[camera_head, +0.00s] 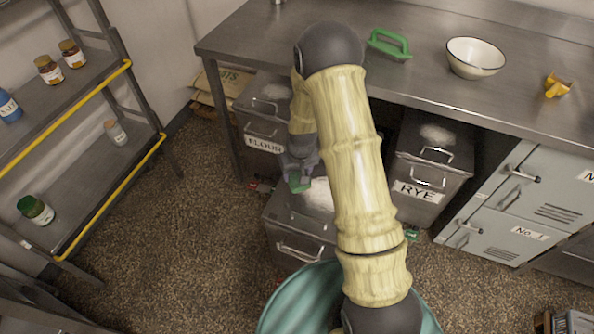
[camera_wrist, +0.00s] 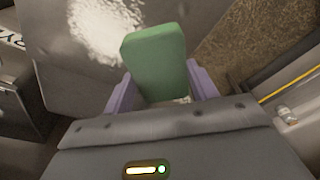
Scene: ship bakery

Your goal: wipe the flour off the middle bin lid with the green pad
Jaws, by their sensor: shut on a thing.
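My gripper (camera_head: 299,168) is shut on the green pad (camera_head: 299,185), over the lid of the middle bin. In the wrist view the pad (camera_wrist: 155,60) sits between my two purple fingers (camera_wrist: 160,88). The middle bin lid (camera_head: 284,207) is grey metal, and the bin stands pulled forward of its neighbours. White flour (camera_head: 319,195) lies in a patch on the lid, right of the pad in the head view. The flour (camera_wrist: 100,28) is left of the pad in the wrist view. My arm hides part of the lid. I cannot tell whether the pad touches it.
The FLOUR bin (camera_head: 262,130) is to the left and the RYE bin (camera_head: 430,168) to the right. The counter above holds a green handled tool (camera_head: 390,45), a white bowl (camera_head: 475,58) and a yellow object (camera_head: 556,86). A shelf rack (camera_head: 85,150) stands left; the floor between is clear.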

